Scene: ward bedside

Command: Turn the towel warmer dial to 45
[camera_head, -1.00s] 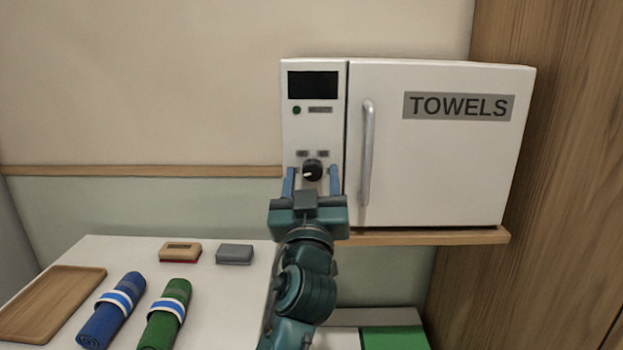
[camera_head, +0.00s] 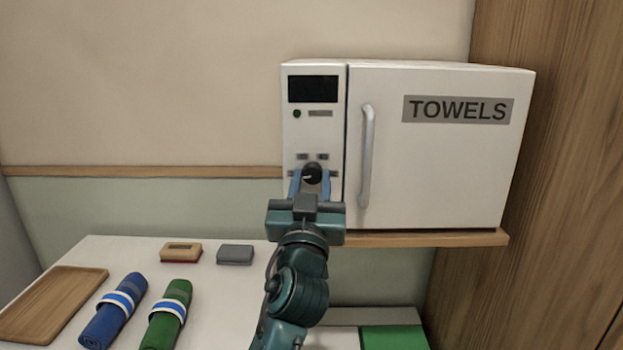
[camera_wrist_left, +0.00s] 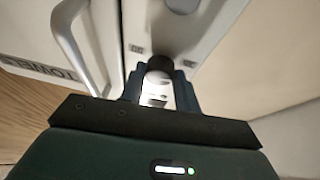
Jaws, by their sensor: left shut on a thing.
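The towel warmer (camera_head: 430,150) is a white cabinet on a wooden shelf, with a closed door marked TOWELS. Its black dial (camera_head: 312,172) sits low on the narrow left panel, below a dark display (camera_head: 313,89) and a green light. My left gripper (camera_head: 311,186) is shut on the dial, a blue finger on each side. In the left wrist view the dial (camera_wrist_left: 159,66) sits between the fingertips. My right gripper is not in view.
The vertical door handle (camera_head: 367,156) stands out just right of the dial panel. Below left, a white table (camera_head: 225,285) bears a wooden tray (camera_head: 50,303), rolled blue (camera_head: 113,312) and green (camera_head: 167,315) towels and two small blocks (camera_head: 181,252).

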